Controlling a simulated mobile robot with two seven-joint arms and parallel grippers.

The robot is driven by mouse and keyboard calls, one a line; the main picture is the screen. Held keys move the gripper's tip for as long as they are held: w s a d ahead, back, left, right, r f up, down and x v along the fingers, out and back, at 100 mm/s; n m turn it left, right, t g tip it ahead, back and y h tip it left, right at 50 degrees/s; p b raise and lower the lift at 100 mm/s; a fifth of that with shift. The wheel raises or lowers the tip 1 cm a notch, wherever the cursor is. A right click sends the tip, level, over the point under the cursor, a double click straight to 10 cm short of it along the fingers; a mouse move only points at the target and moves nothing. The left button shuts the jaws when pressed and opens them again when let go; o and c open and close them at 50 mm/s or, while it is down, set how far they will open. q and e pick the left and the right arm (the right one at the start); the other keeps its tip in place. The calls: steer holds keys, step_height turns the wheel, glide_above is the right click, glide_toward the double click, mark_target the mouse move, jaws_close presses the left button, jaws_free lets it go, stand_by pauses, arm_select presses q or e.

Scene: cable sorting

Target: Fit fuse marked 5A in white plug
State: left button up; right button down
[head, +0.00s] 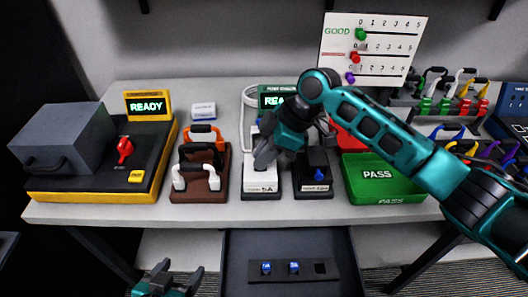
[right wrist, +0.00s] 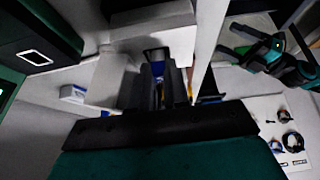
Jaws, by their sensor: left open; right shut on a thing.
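The white plug (head: 262,183) stands upright on the workbench in the head view, with a label reading 5A at its front. My right gripper (head: 264,158) is over its upper part and hides most of it. The right gripper (right wrist: 157,75) is shut on a small blue fuse (right wrist: 153,54), seen between the fingertips in the right wrist view. I cannot tell whether the fuse is seated in the plug. My left gripper (head: 168,279) is open and empty, low in front of the bench.
A black plug (head: 314,178) with a blue fuse stands just right. An open drawer (head: 240,255) holds a fuse strip (head: 270,275) with two blue fuses and an empty slot. A brown rack (head: 202,190) stands left, a green PASS tray (head: 383,190) right.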

steer(key=c, duration=1)
jaws_free()
steer(key=shift+c, duration=0.2)
steer(key=shift+o, duration=0.4)
steer(key=shift+o, duration=1)
steer(key=shift+r, duration=0.1)
steer(key=shift+w+r, duration=0.1)
steer(key=shift+w, duration=0.05)
steer(key=shift+c, duration=0.3)
